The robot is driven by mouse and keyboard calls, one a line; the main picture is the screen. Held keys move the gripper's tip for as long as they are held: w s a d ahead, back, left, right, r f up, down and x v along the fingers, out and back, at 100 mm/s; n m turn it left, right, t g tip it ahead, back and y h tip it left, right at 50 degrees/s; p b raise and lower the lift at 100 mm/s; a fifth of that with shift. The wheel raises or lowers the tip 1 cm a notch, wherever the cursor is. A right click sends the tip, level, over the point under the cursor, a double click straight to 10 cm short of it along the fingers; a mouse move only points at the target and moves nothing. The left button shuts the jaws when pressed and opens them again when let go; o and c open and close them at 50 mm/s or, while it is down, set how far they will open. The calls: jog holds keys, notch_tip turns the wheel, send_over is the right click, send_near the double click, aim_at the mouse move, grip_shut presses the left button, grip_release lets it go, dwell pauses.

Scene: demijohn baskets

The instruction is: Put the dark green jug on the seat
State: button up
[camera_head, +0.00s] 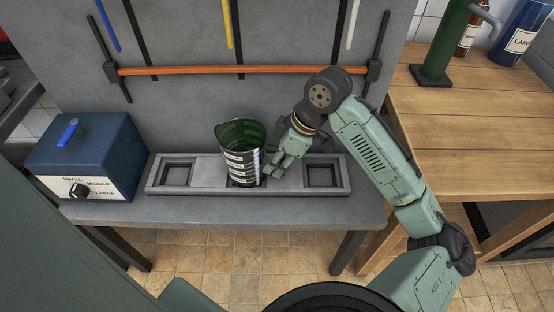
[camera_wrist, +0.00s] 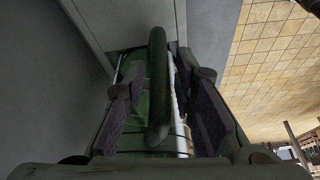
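The dark green jug (camera_head: 240,150), with white marked bands on its side, stands upright at the middle seat (camera_head: 262,182) of a grey three-seat rack. Its base covers most of that recess; I cannot tell if it is fully down in it. My gripper (camera_head: 273,169) is at the jug's right side, low, near the handle. In the wrist view the jug's dark handle (camera_wrist: 158,85) lies between the two fingers of my gripper (camera_wrist: 160,100). The fingers are apart, with gaps visible on both sides of the handle.
The rack's left recess (camera_head: 176,174) and right recess (camera_head: 322,176) are empty. A blue box (camera_head: 85,150) with a knob and size labels stands left. An orange bar (camera_head: 200,70) crosses the grey panel behind. A wooden table (camera_head: 470,120) with bottles is at right.

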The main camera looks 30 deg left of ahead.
jog(key=shift+o, duration=0.7)
jog(key=v, duration=1.2)
jog(key=shift+s, duration=0.1)
